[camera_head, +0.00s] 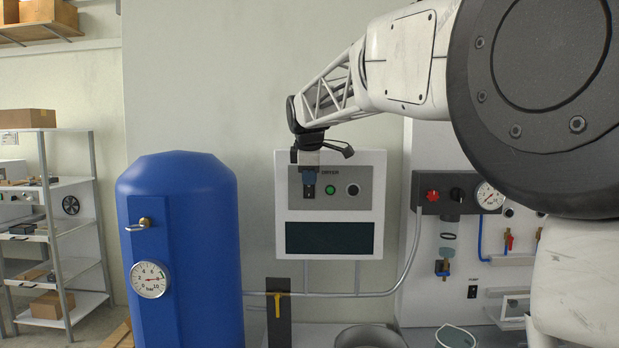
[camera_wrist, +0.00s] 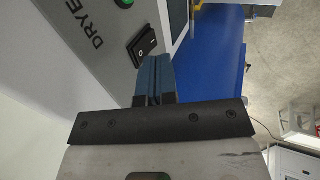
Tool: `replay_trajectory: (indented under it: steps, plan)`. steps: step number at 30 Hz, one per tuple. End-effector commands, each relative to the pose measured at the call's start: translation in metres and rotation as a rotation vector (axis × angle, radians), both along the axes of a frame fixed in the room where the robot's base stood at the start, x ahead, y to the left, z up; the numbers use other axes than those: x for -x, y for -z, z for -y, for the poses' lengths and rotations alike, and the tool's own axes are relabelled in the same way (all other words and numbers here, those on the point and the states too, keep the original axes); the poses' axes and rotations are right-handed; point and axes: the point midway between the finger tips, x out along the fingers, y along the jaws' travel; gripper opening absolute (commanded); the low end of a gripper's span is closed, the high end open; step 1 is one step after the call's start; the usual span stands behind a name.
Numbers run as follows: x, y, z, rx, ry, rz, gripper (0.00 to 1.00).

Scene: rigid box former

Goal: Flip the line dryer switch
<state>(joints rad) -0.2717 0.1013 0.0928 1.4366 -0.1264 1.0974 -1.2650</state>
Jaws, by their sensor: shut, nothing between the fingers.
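The dryer (camera_head: 329,260) is a light grey box on the wall with a grey panel and a dark window. Its black rocker switch (camera_wrist: 143,45), marked with a line and a circle, is beside the DRYER lettering in the wrist view. In the head view the switch (camera_head: 308,193) is partly hidden behind my gripper (camera_head: 309,178). My gripper is shut and empty, its blue fingers together. In the wrist view the fingertips (camera_wrist: 154,57) are very close to the switch's lower right edge; I cannot tell whether they touch it.
A green light (camera_head: 330,189) and a dark round knob (camera_head: 353,189) sit right of the switch. A large blue tank (camera_head: 185,250) with a gauge stands left of the dryer. A panel with a red knob (camera_head: 433,195) is to the right. A pipe runs below the dryer.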

Motion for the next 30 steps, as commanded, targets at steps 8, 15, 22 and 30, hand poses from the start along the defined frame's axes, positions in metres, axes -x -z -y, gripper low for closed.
replay_trajectory:
  steps: [8, 15, 22, 30]
  plan:
    - [0.02, -0.011, 0.0, 0.0, 0.001, 0.002, 0.0]
    - [0.026, -0.047, 0.0, -0.001, 0.0, 0.002, 0.0]
    - [0.033, -0.08, 0.0, -0.001, 0.0, 0.001, 0.0]
    - [0.036, -0.099, 0.0, 0.0, 0.0, 0.0, 0.0]
